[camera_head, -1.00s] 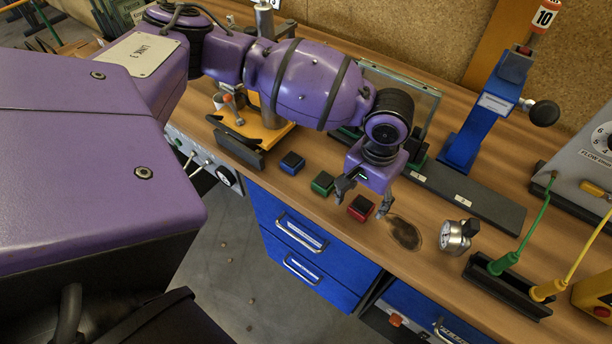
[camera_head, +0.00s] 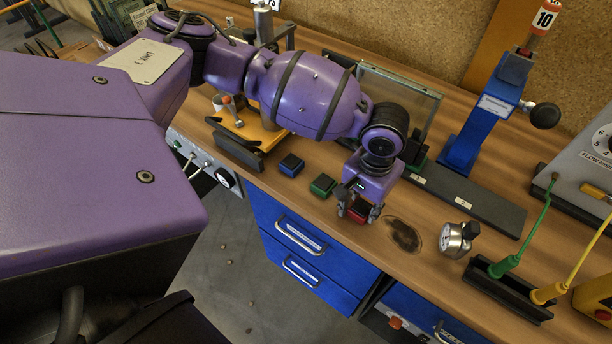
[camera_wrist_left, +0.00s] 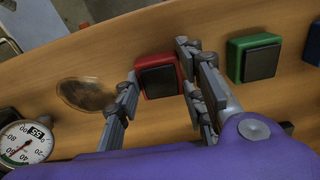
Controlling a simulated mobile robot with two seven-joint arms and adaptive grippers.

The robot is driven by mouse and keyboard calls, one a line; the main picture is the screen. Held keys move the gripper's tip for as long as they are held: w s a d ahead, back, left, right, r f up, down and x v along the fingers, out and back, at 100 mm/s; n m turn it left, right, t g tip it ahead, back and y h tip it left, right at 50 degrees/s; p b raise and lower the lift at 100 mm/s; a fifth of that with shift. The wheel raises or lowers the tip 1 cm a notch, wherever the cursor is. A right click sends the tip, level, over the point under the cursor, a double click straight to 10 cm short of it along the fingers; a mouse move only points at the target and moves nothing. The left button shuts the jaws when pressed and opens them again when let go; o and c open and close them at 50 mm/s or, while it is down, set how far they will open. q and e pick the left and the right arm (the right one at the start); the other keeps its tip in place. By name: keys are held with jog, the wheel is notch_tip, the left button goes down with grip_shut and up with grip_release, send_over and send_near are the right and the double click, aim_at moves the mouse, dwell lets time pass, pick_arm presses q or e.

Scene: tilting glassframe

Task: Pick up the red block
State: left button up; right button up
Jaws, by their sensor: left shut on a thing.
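The red block (camera_head: 360,213) has a dark top and is at the wooden workbench's front part, between the fingers of my left gripper (camera_head: 360,211). The gripper points down and is shut on the block, one finger on each side. The left wrist view shows the red block (camera_wrist_left: 158,76) between the fingers of my left gripper (camera_wrist_left: 158,88). The block looks to be at bench level; I cannot tell whether it touches the bench. My right gripper is not in view.
A green block (camera_head: 322,186) and a blue block (camera_head: 291,165) sit to the left on the bench. A dark oval stain (camera_head: 404,236) and a pressure gauge (camera_head: 456,240) lie to the right. A glass frame (camera_head: 412,98) and a blue stand (camera_head: 487,112) rise behind.

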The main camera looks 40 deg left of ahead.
aim_at(363, 206)
pick_arm(q)
jog(key=shift+r, duration=0.1)
jog(key=shift+w+r, duration=0.1)
jog(key=shift+r, duration=0.15)
notch_tip(363, 206, up, 2)
jog(key=shift+r, duration=0.15)
jog(key=s+d+r+p, duration=0.2)
jog(key=s+d+r, duration=0.7)
jog(key=s+r, duration=0.1)
jog(key=shift+d, duration=0.35)
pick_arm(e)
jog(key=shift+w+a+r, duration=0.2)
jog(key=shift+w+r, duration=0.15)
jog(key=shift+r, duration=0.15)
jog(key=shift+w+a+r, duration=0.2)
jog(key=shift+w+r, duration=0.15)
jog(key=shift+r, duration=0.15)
